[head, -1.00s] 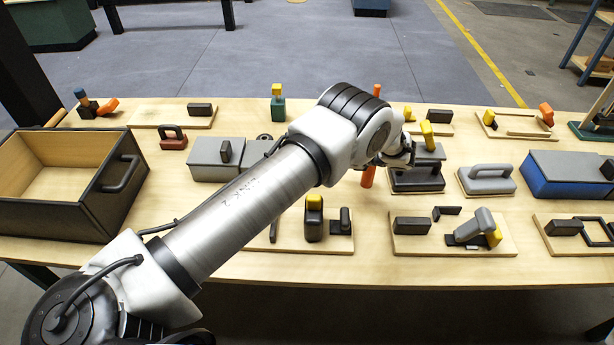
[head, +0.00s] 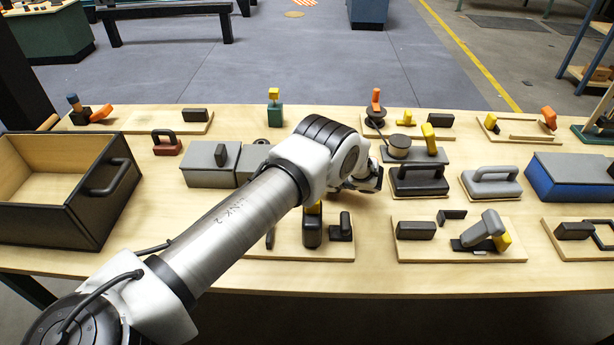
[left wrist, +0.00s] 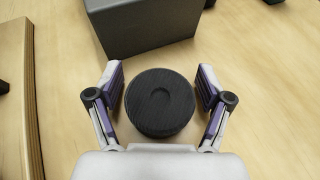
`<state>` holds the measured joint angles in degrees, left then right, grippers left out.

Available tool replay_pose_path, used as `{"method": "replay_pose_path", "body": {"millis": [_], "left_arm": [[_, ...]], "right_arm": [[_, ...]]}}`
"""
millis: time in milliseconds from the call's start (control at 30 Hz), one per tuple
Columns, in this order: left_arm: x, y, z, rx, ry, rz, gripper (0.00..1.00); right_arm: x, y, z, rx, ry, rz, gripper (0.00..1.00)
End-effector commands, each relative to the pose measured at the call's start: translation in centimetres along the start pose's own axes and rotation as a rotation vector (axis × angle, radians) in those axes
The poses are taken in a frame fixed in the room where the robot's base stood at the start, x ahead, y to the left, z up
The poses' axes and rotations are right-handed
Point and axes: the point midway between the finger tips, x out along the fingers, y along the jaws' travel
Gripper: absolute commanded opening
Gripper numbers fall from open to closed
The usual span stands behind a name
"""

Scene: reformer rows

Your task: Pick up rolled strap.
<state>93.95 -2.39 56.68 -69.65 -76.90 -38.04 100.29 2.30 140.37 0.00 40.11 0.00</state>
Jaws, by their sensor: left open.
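A dark round disc with a ribbed top and a small central dimple, which looks like the rolled strap (left wrist: 160,102), lies flat on the wooden table in the left wrist view. My left gripper (left wrist: 160,90) is open, with one finger on each side of the disc. Small gaps show between the fingers and the disc. In the head view my left gripper (head: 368,184) is over the middle of the table, and I cannot make out the disc there. My right gripper is not in view.
A dark grey block (left wrist: 140,25) stands close beyond the disc. A black-handled block (head: 418,182) is right of the gripper, and a board with dark and yellow pieces (head: 300,248) is in front. A large open box (head: 70,215) stands at the left.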

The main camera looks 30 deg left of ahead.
Motion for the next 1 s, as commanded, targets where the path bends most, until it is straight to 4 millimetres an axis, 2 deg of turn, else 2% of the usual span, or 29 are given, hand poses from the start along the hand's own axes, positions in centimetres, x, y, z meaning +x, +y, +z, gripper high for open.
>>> {"method": "replay_pose_path", "body": {"millis": [67, 233, 400, 767, 867, 1000], "left_arm": [[0.7, 0.0, 0.1, 0.000, 0.000, 0.000, 0.79], [0.7, 0.0, -0.1, -0.001, 0.000, -0.001, 0.79], [0.7, 0.0, 0.0, 0.000, 0.000, -0.001, 0.21], [0.6, 0.0, 0.1, -0.001, 0.000, -0.001, 0.20], [0.2, -0.1, 1.0, -0.002, 0.000, -0.002, 0.20], [-1.0, -0.1, 3.8, -0.004, 0.000, -0.003, 0.20]], "right_arm": [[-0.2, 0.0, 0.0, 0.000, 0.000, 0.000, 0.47], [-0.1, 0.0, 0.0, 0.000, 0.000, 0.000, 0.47], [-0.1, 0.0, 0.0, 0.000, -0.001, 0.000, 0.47], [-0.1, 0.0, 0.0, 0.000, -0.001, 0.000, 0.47], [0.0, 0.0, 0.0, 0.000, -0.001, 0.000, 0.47], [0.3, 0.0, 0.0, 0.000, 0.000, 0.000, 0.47]]}}
